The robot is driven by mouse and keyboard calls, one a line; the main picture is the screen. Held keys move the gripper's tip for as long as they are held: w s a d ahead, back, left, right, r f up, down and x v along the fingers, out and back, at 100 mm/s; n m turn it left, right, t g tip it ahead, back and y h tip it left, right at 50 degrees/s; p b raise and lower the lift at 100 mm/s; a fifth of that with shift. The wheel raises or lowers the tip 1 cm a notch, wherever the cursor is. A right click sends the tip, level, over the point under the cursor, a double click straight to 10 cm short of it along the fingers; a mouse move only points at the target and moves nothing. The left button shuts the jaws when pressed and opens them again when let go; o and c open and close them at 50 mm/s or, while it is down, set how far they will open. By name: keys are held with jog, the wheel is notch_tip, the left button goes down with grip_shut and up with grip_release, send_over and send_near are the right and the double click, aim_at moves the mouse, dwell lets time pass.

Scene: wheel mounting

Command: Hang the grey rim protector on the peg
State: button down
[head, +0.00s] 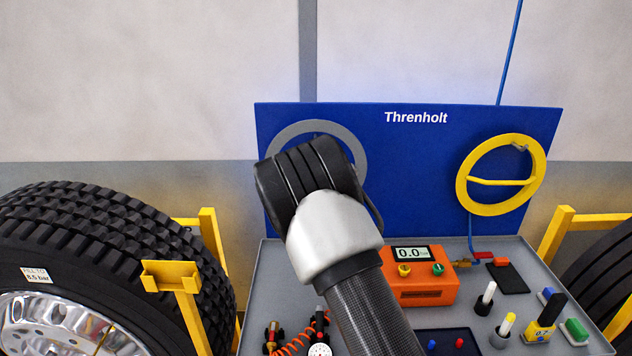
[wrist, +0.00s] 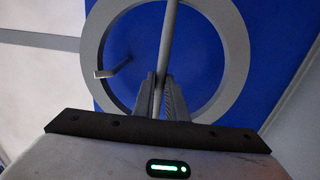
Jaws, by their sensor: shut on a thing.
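The grey rim protector (head: 352,143) is a ring with a straight crossbar, in front of the left part of the blue board (head: 420,160). In the wrist view, my gripper (wrist: 163,80) is shut on the crossbar (wrist: 169,35) of the grey rim protector (wrist: 235,55). A short pale peg (wrist: 113,70) shows inside the ring's opening at left, its tip overlapping the inner edge of the ring. Whether the ring touches the peg cannot be told. In the head view, my wrist hides the fingers, the peg and the ring's lower part.
A yellow ring (head: 463,182) hangs at the board's right. The grey bench top (head: 262,290) below holds an orange gauge box (head: 424,290), markers and small tools. A large tyre (head: 100,225) and yellow stand (head: 185,290) are at left; another tyre (head: 605,270) is at right.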

jog(key=shift+w+b, duration=0.3)
jog(key=shift+w, duration=0.5)
jog(key=shift+w+r, duration=0.1)
jog(key=c, duration=1.7)
grip_release()
jog(key=s, duration=0.5)
jog(key=s+b, duration=0.1)
jog(key=s, duration=0.5)
jog(key=s+f+b, duration=0.1)
jog(key=s, duration=0.5)
jog(key=shift+s, duration=0.25)
